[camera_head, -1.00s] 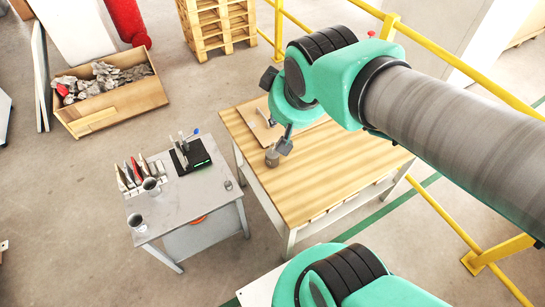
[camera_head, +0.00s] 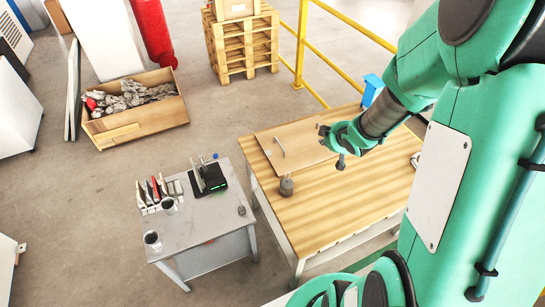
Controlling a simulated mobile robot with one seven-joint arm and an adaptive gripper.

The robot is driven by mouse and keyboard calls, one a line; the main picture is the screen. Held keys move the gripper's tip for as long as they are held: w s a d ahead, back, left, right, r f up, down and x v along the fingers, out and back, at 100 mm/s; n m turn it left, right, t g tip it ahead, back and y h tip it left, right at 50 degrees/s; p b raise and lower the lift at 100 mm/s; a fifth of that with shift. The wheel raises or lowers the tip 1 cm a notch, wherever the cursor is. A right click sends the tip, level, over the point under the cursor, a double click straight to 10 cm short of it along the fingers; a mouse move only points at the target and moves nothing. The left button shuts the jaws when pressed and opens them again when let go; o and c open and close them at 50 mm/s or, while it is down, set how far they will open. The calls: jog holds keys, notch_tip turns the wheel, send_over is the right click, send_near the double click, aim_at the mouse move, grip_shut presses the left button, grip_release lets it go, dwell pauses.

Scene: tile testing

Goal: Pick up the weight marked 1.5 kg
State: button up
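A small dark grey weight with a narrow knob (camera_head: 286,187) stands upright on the wooden-topped table (camera_head: 345,205), near its left edge. Its marking is too small to read. A second small grey piece, perhaps another weight (camera_head: 241,210), sits at the right edge of the grey metal table (camera_head: 205,232); no marking is legible. My gripper (camera_head: 330,147) is above the wooden table, up and right of the knobbed weight and apart from it. Its two dark fingertips are spread, with nothing visible between them.
A flat board with a handle (camera_head: 300,140) lies on the wooden table's back left. The grey table holds pliers-like tools (camera_head: 155,188), metal cups (camera_head: 152,239) and a black device (camera_head: 208,178). Yellow railing (camera_head: 300,45) runs behind.

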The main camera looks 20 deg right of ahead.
notch_tip(320, 180, down, 7)
jog(key=s+y+p, duration=0.1)
jog(key=y, duration=0.1)
jog(key=s+a+f+t+y+p, duration=0.3)
jog(key=s+a+f+t+y, duration=0.1)
jog(key=s+a+f, duration=0.2)
jog(key=shift+s+a+f+n+y, duration=0.35)
jog(key=shift+s+f, duration=0.45)
jog(key=shift+s, duration=0.35)
jog(key=shift+w, duration=0.1)
jog(key=b, duration=0.1)
send_over(292, 183)
jog(key=s+d, duration=0.2)
jog(key=s, duration=0.2)
jog(key=shift+s+a+f, duration=0.15)
jog(key=shift+f, duration=1.5)
jog(key=shift+b+x, duration=0.6)
jog(key=shift+x, duration=2)
